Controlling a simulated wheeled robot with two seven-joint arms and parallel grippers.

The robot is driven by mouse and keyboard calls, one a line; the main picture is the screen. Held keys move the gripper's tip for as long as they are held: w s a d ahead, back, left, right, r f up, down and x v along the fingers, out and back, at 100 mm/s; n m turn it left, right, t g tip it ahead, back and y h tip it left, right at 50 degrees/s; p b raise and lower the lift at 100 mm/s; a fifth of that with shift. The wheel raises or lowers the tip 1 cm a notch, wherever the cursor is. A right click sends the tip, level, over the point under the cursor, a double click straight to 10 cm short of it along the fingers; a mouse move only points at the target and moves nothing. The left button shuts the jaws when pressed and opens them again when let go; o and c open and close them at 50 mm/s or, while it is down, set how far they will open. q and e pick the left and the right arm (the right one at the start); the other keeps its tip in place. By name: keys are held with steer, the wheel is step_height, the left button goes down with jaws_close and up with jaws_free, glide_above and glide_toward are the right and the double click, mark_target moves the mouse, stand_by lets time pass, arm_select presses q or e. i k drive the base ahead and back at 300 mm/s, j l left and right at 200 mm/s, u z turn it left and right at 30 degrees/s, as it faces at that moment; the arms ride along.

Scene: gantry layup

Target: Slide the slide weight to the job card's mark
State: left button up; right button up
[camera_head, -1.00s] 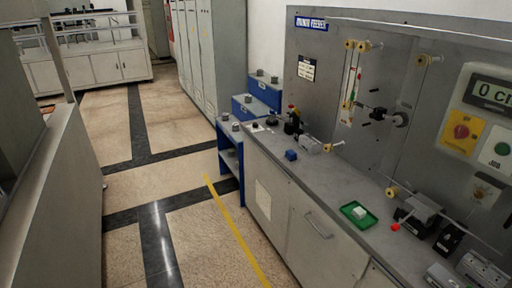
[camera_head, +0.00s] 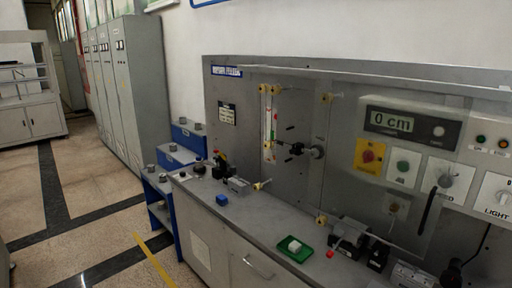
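A small dark card with pale print (camera_head: 227,114), which looks like the job card, is fixed on the left of the grey panel. Its text is too small to read. A narrow upright white scale (camera_head: 270,125) with red and green marks stands on the panel between yellow rollers. A black fitting (camera_head: 291,148) reaches from a round knob toward the scale. I cannot tell for sure which part is the slide weight. Neither of my grippers is in view.
A grey bench (camera_head: 255,225) runs below the panel, with a blue block (camera_head: 222,200), a green tray (camera_head: 294,248) holding a white block, and black and grey devices. The display (camera_head: 391,122) reads 0 cm. A blue stepped stand (camera_head: 187,135) stands left. Open floor lies further left.

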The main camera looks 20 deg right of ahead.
mark_target(296, 149)
steer(key=z, duration=1.35)
